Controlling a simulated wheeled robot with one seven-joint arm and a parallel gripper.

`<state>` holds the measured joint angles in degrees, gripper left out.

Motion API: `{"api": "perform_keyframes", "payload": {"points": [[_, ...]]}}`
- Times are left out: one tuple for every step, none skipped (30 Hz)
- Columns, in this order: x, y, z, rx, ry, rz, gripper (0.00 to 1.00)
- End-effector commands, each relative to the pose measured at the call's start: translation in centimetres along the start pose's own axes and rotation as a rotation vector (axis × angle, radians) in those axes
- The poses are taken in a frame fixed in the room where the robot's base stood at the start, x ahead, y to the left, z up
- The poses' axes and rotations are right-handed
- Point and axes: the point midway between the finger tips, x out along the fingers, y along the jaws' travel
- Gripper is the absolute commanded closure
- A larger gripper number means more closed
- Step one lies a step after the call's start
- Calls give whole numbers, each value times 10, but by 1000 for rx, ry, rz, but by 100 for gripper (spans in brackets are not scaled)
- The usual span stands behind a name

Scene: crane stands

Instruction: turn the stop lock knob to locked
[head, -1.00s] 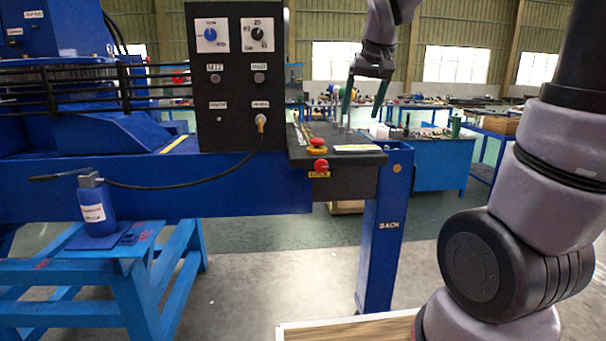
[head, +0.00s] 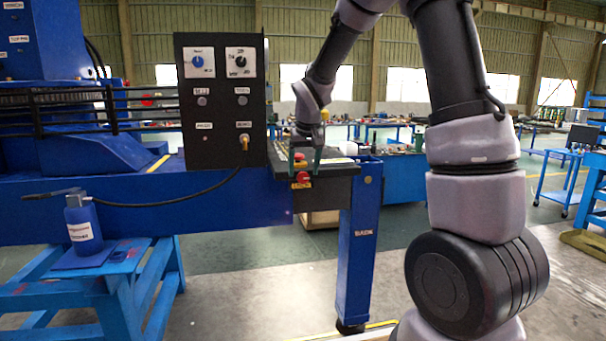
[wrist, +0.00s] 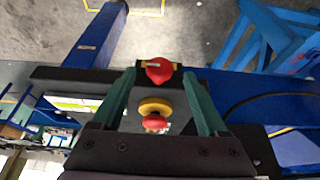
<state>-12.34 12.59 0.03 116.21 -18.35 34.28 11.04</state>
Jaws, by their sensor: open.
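A small red knob (head: 302,177) with a yellow label sits on the front face of the black console's right end. In the wrist view the red knob (wrist: 158,70) shows between my fingertips; I cannot read its setting. Above it, on the console top, is a red mushroom button on a yellow base (wrist: 155,108), also between the fingers in the wrist view. My gripper (head: 304,166) is open and empty, its green fingers pointing down over the console end. I cannot tell whether the fingertips touch the knob.
The black upright panel (head: 222,120) with dials and a cable plug stands left of my gripper. A blue beam (head: 150,205) and blue leg (head: 357,250) carry the console. A blue bottle (head: 82,222) stands on a blue stand. The floor in front is open.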

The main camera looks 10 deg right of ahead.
Motion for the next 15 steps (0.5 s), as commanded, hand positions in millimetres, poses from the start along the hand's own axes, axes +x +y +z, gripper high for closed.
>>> {"api": "perform_keyframes", "payload": {"points": [[7,0,0,0,-2,1,23],[10,0,0,0,-2,1,23],[14,0,0,0,-1,0,23],[16,0,0,-1,-1,0,23],[18,0,0,-1,0,0,23],[19,0,0,-1,0,0,23],[20,0,0,0,0,0,23],[20,0,0,0,0,0,23],[21,0,0,0,1,0,23],[21,0,0,0,1,0,23],[21,0,0,0,1,0,23],[21,0,0,0,1,0,23],[21,0,0,0,1,0,23],[21,0,0,0,1,0,23],[21,0,0,0,1,0,23]]}}
